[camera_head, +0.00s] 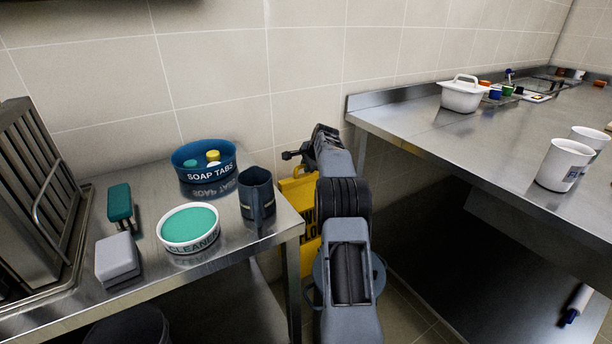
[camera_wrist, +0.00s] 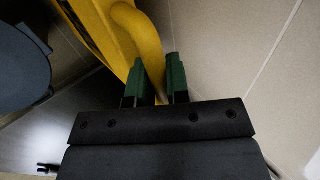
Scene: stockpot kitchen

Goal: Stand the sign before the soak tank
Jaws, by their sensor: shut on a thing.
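The yellow sign (camera_head: 302,196), with dark lettering, is in the gap between the two steel counters in the head view. My arm hides much of it. In the wrist view the sign (camera_wrist: 98,28) fills the upper left, and my gripper (camera_wrist: 159,82) is shut on its rounded yellow handle (camera_wrist: 148,45), with one green-padded finger on each side. The fingers are hidden in the head view. I cannot tell whether the sign's foot touches the floor. I cannot make out the soak tank for certain.
The left counter (camera_head: 150,285) holds a dark mug (camera_head: 257,197) near its right edge, a soap tabs bowl (camera_head: 204,165) and a cleaner tub (camera_head: 190,230). The right counter (camera_head: 440,135) has white cups (camera_head: 563,166). A tiled wall closes the gap's back.

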